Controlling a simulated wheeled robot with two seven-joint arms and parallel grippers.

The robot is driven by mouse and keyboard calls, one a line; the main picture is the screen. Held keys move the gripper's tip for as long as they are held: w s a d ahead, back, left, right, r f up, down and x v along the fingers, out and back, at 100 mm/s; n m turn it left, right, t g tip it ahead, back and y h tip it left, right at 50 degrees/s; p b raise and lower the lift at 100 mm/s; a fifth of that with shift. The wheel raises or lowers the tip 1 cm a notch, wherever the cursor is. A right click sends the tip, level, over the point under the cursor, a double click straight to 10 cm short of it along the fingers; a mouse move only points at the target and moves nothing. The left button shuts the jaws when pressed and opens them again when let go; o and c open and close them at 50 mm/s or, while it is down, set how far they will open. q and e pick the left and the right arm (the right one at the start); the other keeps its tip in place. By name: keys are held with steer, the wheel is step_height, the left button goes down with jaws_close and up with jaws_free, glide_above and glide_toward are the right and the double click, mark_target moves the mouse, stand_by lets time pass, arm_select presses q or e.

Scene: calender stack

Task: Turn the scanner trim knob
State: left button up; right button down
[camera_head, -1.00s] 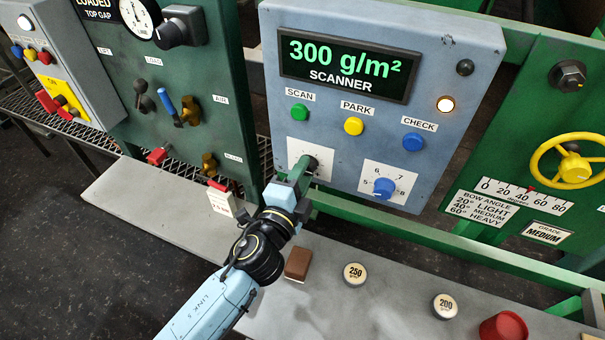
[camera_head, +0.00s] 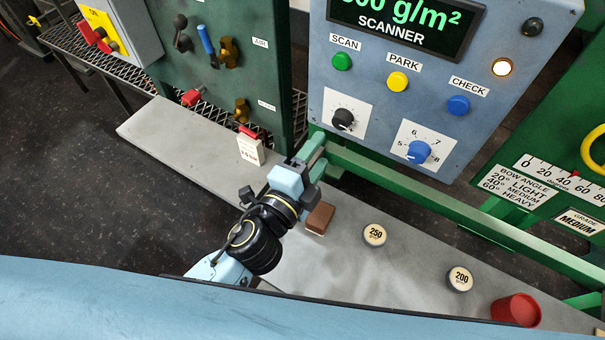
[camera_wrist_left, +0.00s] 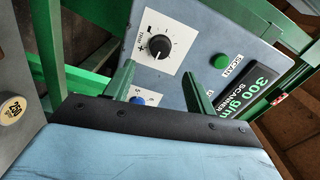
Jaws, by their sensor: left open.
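The black trim knob (camera_head: 343,119) sits on a white dial plate at the lower left of the grey scanner panel (camera_head: 420,95). It also shows in the left wrist view (camera_wrist_left: 159,47), with its pointer line visible. A blue knob (camera_head: 418,151) on a second white plate, marked 5 to 8, is to its right; its edge shows in the left wrist view (camera_wrist_left: 138,100). My left gripper (camera_head: 315,158) is open and empty, below and left of the black knob and apart from it. Its two green fingers (camera_wrist_left: 160,88) show in the wrist view. My right gripper is not in view.
A green rail (camera_head: 430,195) runs below the panel. The grey shelf (camera_head: 340,265) holds a brown block (camera_head: 319,217), two round weights (camera_head: 374,235) (camera_head: 460,279) and a red cup (camera_head: 516,310). A small white tagged item (camera_head: 250,149) stands left of the gripper.

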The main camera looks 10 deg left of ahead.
arm_select(q)
steer(key=b+v, duration=0.1)
steer(key=v, duration=0.4)
steer(key=shift+s, duration=0.2)
stand_by(0.4)
